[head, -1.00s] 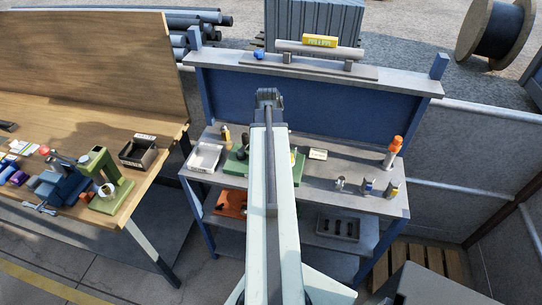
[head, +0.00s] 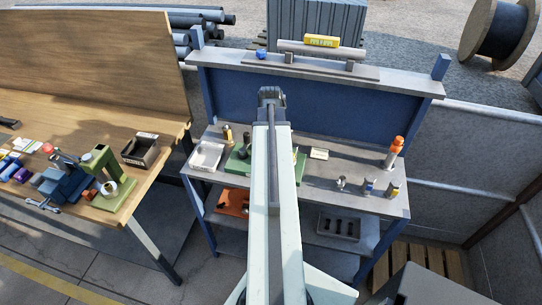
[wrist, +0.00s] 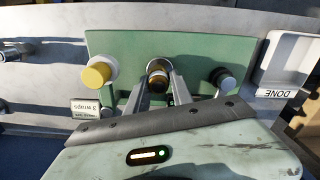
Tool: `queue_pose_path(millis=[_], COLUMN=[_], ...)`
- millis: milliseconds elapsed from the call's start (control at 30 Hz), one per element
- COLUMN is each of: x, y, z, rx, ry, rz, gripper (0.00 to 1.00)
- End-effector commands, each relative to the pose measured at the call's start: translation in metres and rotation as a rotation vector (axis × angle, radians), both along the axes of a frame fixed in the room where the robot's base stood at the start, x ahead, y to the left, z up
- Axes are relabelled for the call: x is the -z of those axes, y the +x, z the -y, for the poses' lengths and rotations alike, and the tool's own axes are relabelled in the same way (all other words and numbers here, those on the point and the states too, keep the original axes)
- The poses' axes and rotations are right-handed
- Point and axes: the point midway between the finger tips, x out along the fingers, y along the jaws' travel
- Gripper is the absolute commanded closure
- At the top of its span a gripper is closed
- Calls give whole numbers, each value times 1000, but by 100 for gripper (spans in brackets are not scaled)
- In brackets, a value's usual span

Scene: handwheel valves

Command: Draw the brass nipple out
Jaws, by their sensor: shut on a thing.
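The brass nipple (wrist: 157,82) shows end-on at the middle of the green fixture (wrist: 212,48) in the wrist view, with a dark opening in its rim. My gripper (wrist: 158,92) has a finger on each side of it and is shut on it. Whether the nipple is still seated in the fixture cannot be told. A yellow-capped fitting (wrist: 99,73) stands left of it and a dark knob (wrist: 222,79) right of it. In the head view my arm covers the middle of the green fixture (head: 236,166), and the nipple is hidden.
A white tray marked DONE (wrist: 285,70) lies right of the fixture in the wrist view, and a small label card (wrist: 92,108) left. In the head view, an orange-topped bottle (head: 393,150) and several small fittings stand on the right of the grey bench (head: 340,184).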

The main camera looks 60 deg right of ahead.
Motion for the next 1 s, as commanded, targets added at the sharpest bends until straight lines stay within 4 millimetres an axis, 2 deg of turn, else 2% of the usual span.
queue_pose_path(millis=[1000], x=[-84], y=[0], z=[0], rx=[-1], ry=[-1], rz=[-1], gripper=[100])
